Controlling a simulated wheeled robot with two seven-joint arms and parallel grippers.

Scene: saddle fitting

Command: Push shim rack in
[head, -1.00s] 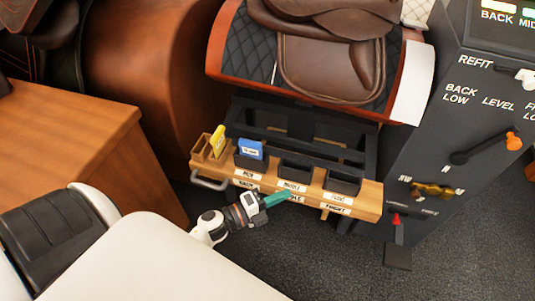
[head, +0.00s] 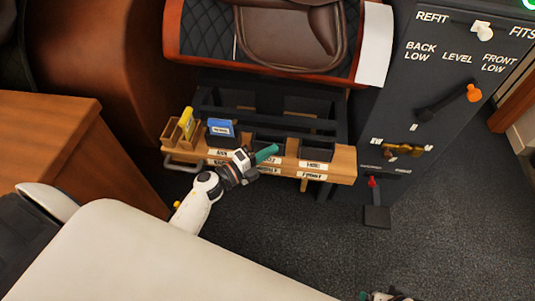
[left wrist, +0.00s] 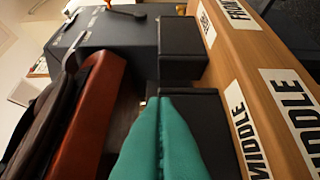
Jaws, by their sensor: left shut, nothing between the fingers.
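The shim rack (head: 344,164) is a wooden tray with a labelled front board and dark bins, sticking out from a dark frame under the saddle. A metal handle (head: 184,166) is at its left end. My left gripper (head: 267,153) is shut and empty, its teal fingertips at the front board by the middle bin. In the left wrist view the closed fingertips (left wrist: 160,105) overlap the dark middle bin, beside the wooden board (left wrist: 226,62); contact cannot be told. My right gripper (head: 383,296) is barely in view at the bottom edge.
A yellow shim (head: 186,122) and a blue shim (head: 221,128) stand in the rack's left compartments. The brown saddle (head: 292,40) is above. A dark control panel with levers (head: 445,100) stands right. A wooden cabinet (head: 60,150) is at left. Carpet in front is open.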

